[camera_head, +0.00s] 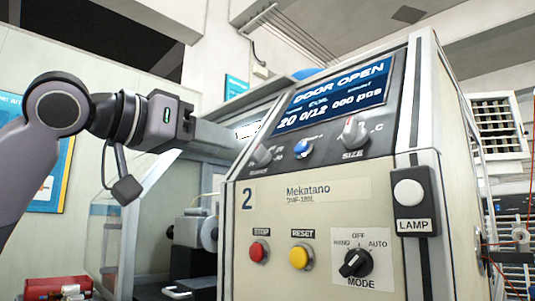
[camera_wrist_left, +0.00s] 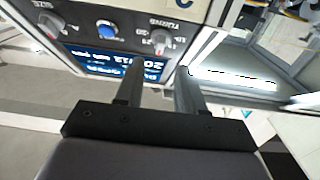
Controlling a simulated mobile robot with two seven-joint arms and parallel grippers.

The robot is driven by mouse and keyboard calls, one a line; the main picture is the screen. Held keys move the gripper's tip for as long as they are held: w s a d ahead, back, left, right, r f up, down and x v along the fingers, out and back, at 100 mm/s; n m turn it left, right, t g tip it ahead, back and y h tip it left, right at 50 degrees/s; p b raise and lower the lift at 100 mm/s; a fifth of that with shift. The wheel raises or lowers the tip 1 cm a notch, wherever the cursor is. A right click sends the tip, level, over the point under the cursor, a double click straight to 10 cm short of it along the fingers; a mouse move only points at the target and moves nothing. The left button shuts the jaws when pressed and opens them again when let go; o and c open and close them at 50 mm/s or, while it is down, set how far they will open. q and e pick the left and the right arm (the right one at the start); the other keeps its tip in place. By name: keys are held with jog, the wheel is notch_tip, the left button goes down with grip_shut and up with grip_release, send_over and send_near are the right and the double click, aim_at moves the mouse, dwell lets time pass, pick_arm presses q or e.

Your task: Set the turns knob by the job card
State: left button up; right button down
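The turns knob (camera_head: 262,155) is at the left end of the upper control panel, left of a blue button (camera_head: 303,149) and the size knob (camera_head: 353,132). In the upside-down left wrist view the turns knob (camera_wrist_left: 160,40) shows just ahead of the fingertips. My left gripper (camera_head: 242,142) points at it from the left. In the wrist view the left gripper (camera_wrist_left: 160,68) has its two fingers apart with nothing between them. The display (camera_head: 333,95) reads "DOOR OPEN" and what looks like "20 0/12 000 pcs". I cannot make out a job card. My right gripper is not in view.
The machine front (camera_head: 300,215) carries a red stop button (camera_head: 259,251), a yellow reset button (camera_head: 301,256), a black mode knob (camera_head: 356,263) and a lamp box (camera_head: 411,218). A clear guard (camera_head: 130,225) stands left of the machine, below my left arm.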

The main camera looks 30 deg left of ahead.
aim_at(255, 150)
pick_arm(q)
jog(key=shift+p+x, duration=0.4)
jog(key=shift+x, duration=3.05)
jog(key=shift+r, duration=0.1)
grip_shut()
